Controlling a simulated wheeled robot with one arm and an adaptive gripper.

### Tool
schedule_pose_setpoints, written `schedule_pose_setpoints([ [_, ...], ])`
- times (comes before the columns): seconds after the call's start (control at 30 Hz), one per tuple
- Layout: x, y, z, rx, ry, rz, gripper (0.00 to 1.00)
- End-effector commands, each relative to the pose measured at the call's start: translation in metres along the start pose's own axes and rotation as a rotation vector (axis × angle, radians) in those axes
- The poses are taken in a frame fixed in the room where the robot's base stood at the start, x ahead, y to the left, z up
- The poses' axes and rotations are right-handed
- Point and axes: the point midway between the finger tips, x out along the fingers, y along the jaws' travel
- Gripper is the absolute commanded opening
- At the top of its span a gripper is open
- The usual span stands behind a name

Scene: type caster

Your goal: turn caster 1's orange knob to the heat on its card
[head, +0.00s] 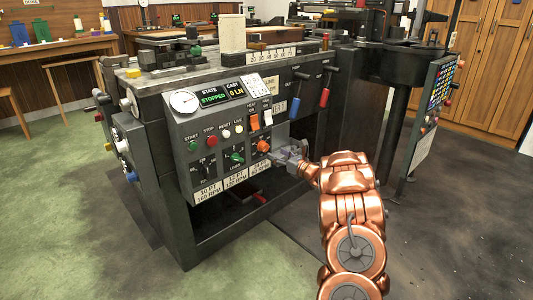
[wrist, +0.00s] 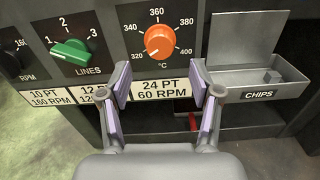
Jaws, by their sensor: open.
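The orange knob (wrist: 158,42) sits on the dark panel of the caster (head: 215,125), inside a °C scale marked 320 to 400. Its pale pointer mark appears to face lower left, near 320. In the head view the knob (head: 263,146) is at the panel's lower right. My gripper (wrist: 160,84) is open and empty, its two purple-padded fingers spread just below and in front of the knob, apart from it. In the head view my gripper (head: 291,153) is right of the knob. A white card (head: 262,86) on the panel's top is too small to read surely.
A green LINES knob (wrist: 70,52) and a black RPM knob (wrist: 10,62) are left of the orange one. A grey CHIPS tray (wrist: 262,85) juts out at right. Speed labels (wrist: 160,91) run below. Red and blue handled levers (head: 324,97) stand right of the panel.

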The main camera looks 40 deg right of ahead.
Motion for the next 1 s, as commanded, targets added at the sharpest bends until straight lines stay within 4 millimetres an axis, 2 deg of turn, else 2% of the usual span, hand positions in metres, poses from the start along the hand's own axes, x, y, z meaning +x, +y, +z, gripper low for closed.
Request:
schedule_pose_setpoints([
  [0.3,0.045,0.002,-0.001,0.002,-0.001,0.001,0.64],
  [0.5,0.062,0.001,-0.001,0.003,0.001,-0.001,0.64],
  [0.7,0.07,0.001,0.0,0.003,0.0,-0.001,0.64],
  [0.97,0.07,0.001,0.0,0.004,0.001,-0.003,0.64],
  [1.0,0.07,0.001,0.0,0.005,0.001,-0.003,0.6],
])
